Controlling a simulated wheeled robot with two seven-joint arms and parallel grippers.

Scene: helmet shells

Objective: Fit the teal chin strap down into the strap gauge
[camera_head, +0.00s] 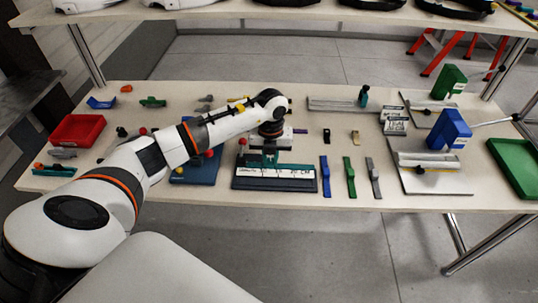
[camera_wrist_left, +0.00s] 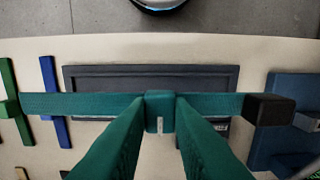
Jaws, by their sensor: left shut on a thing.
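The teal chin strap (camera_wrist_left: 75,104) runs left to right across the left wrist view, with a buckle block in its middle and a black block at its right end. My left gripper (camera_wrist_left: 160,112) is shut on the middle block. In the head view the gripper (camera_head: 270,138) points down over the strap gauge (camera_head: 275,185), a dark slab with a white label strip. The strap also shows there (camera_head: 296,166), lying along the gauge's length. The gauge shows behind the strap in the wrist view (camera_wrist_left: 150,78). I cannot tell whether strap and gauge touch. My right gripper is out of view.
Blue (camera_head: 325,176), green (camera_head: 350,176) and grey (camera_head: 374,178) straps lie right of the gauge. A blue plate (camera_head: 195,170) stands close on its left. A red bin (camera_head: 78,131) and green tray (camera_head: 515,165) sit at opposite table ends.

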